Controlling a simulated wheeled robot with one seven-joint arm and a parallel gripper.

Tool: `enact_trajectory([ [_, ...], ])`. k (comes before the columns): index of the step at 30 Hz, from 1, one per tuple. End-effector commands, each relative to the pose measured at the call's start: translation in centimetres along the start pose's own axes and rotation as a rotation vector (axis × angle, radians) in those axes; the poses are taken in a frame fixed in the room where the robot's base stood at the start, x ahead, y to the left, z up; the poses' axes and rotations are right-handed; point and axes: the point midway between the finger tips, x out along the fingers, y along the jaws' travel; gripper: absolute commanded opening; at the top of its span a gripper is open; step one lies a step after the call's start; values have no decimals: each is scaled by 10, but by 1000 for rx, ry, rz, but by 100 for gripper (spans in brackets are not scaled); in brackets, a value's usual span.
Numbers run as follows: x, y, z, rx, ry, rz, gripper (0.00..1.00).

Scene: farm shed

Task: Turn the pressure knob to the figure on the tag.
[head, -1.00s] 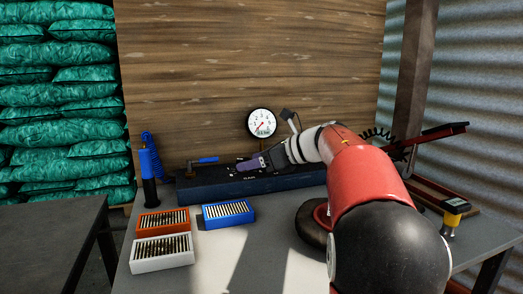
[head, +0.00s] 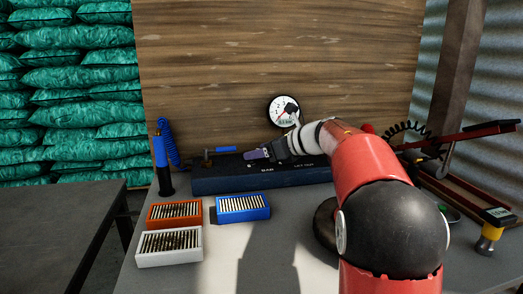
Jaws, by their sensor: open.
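A round white pressure gauge (head: 279,103) stands at the back of a long dark blue block (head: 225,183), in front of the wooden wall. My gripper (head: 253,155) is open, above the block and below-left of the gauge in the picture. I cannot make out the pressure knob; my gripper and wrist hide part of the block's top. I cannot pick out a separate tag. A blue lever (head: 226,149) sits on the block's left part.
An orange box (head: 150,224), a white box (head: 142,260) and a blue box (head: 226,217) of slim rods stand on the grey table in front. A blue-handled tool (head: 160,160) stands at left. A yellow-black device (head: 489,240) stands at right.

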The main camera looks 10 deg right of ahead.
Motion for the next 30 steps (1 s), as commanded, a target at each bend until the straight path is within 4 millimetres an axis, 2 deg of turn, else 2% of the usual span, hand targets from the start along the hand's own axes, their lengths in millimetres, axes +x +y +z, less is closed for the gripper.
enact_trajectory([
  [7, 1, 0, 0, 0, 0, 0, 61],
  [17, 1, 0, 0, 0, 0, 0, 18],
  [23, 1, 0, 0, 5, 0, -12, 17],
  [30, 1, 1, 0, 42, -2, -104, 17],
])
